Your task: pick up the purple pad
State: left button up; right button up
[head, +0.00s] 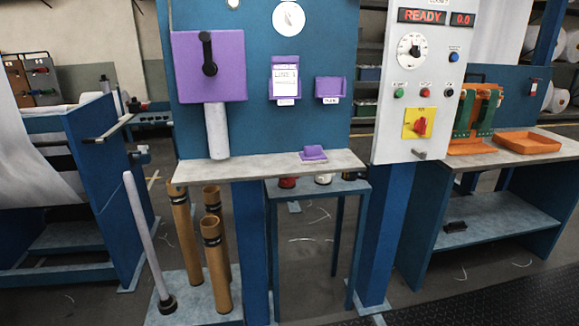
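A small purple pad-like piece (313,153) lies on the light grey shelf (255,170) below the blue panel, right of the shelf's middle. It has a flat base and a raised, tilted part. Several other purple things are on the panel: a large square plate (186,75) with a black handle, a holder (286,99) with a white card, and a small empty-looking holder (330,88). Neither of my grippers shows in the head view.
A white control box (418,100) reading READY stands right of the shelf. An orange tray (525,143) is on the right bench. The shelf around the small purple piece is clear.

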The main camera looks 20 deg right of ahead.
aim_at(312, 154)
jog(key=u, duration=0.4)
jog(key=k, duration=0.85)
jog(key=z, duration=0.85)
jog(key=i, duration=1.8)
jog(key=u, duration=0.5)
